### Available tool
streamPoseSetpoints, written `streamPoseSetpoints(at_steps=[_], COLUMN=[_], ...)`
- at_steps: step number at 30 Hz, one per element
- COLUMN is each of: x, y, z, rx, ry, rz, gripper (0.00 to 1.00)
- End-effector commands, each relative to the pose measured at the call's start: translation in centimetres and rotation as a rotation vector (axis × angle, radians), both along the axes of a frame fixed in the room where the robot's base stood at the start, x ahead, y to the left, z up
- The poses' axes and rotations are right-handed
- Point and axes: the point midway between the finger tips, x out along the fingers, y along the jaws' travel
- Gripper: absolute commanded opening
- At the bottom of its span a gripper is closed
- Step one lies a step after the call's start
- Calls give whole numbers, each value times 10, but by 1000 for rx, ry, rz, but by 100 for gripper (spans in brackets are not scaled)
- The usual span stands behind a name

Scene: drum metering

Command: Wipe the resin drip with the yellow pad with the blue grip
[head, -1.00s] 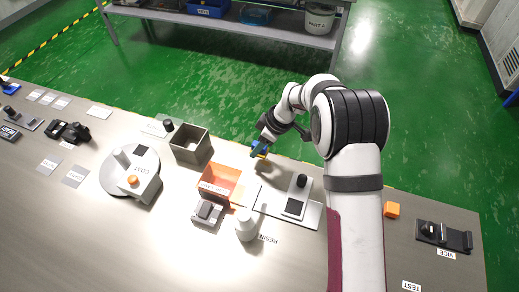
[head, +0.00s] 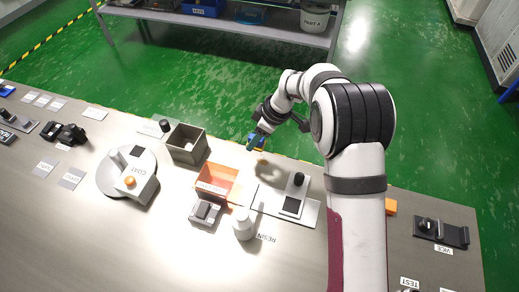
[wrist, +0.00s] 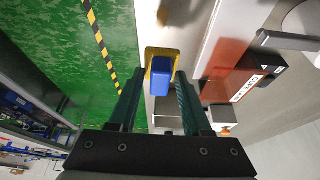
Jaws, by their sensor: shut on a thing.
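My gripper (head: 255,138) is shut on the blue grip (wrist: 162,76) of the yellow pad (wrist: 163,52), which shows past the fingers in the wrist view. In the head view the blue grip (head: 259,144) is small and partly hidden by the fingers. The pad is held over the far edge of the bench, apparently a little above the surface. A brownish patch (head: 261,162) lies on the bench just below it, and looks like the resin drip; a brown spot (wrist: 164,14) also shows in the wrist view. Its outline is blurred by shadow.
An orange open tray (head: 216,184) and a grey open box (head: 187,145) stand left of my gripper. A plate with a black knob (head: 298,180) is to the right. The floor lies beyond the bench edge.

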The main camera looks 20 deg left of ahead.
Motion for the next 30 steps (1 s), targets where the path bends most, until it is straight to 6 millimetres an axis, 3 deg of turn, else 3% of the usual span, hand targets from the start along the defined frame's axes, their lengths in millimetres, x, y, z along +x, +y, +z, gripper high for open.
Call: streamPoseSetpoints(at_steps=[11,28,30], x=[0,-1,0], y=[0,0,-7], z=[-23,-81,-81], rx=[0,-1,0], ry=[1,3,1], rz=[-1,0,-2], gripper=[4,4,0])
